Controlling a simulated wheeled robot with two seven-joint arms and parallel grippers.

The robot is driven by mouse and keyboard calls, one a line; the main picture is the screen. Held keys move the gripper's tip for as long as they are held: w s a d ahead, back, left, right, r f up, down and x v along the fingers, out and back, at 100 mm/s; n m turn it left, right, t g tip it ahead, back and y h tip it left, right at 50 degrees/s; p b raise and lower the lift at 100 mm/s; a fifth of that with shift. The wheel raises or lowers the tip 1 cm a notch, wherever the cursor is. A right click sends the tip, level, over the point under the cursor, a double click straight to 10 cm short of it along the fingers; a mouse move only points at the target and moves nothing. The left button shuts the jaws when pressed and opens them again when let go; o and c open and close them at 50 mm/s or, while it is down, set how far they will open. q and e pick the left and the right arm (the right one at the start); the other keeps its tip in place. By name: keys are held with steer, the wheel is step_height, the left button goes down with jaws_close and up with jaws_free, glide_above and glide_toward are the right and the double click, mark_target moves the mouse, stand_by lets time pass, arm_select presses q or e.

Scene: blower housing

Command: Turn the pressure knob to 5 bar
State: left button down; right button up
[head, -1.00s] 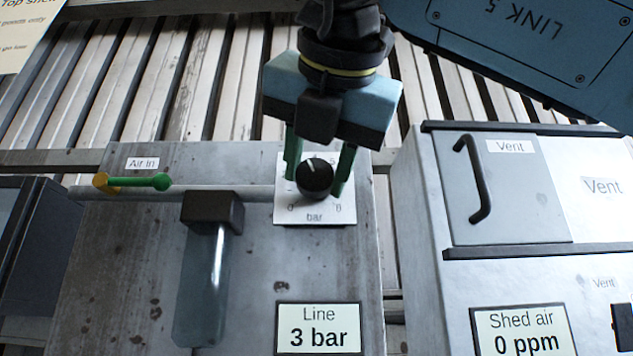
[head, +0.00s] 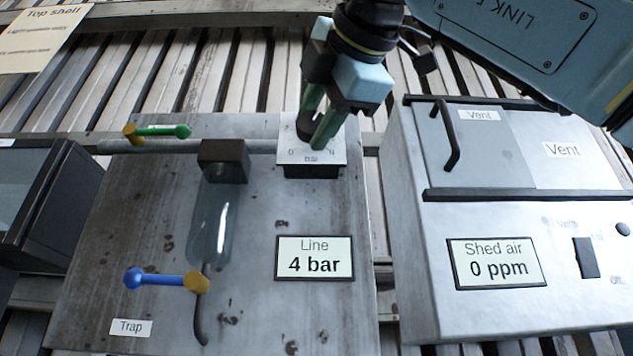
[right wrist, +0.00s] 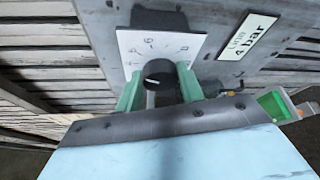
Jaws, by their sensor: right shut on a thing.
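The black pressure knob (head: 304,128) sits on a white dial plate (head: 325,155) marked in bar, high on the grey panel. My right gripper (head: 318,128) has its green fingers on either side of the knob and is shut on it. The right wrist view shows the knob (right wrist: 158,75) between the two fingers (right wrist: 160,88), with a pale pointer line on its face. The fingers hide part of the scale. The line display (head: 315,258) reads 4 bar. My left gripper is not in view.
A green-handled valve (head: 160,131) and a clear trap bowl (head: 213,222) are left of the knob. A blue-handled valve (head: 160,279) is lower left. The vent box (head: 540,160) stands to the right; its shed air display (head: 497,263) reads 0 ppm.

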steer(key=shift+m+b, duration=0.6)
steer(key=shift+t, duration=0.3)
steer(key=o, duration=1)
steer(key=shift+s+d, duration=0.2)
steer(key=shift+s, duration=0.2)
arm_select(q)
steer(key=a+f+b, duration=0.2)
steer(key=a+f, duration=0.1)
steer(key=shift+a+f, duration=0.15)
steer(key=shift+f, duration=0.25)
arm_select(e)
steer(key=v, duration=1.2)
steer(key=shift+s+d, duration=0.2)
steer(key=shift+d, duration=0.05)
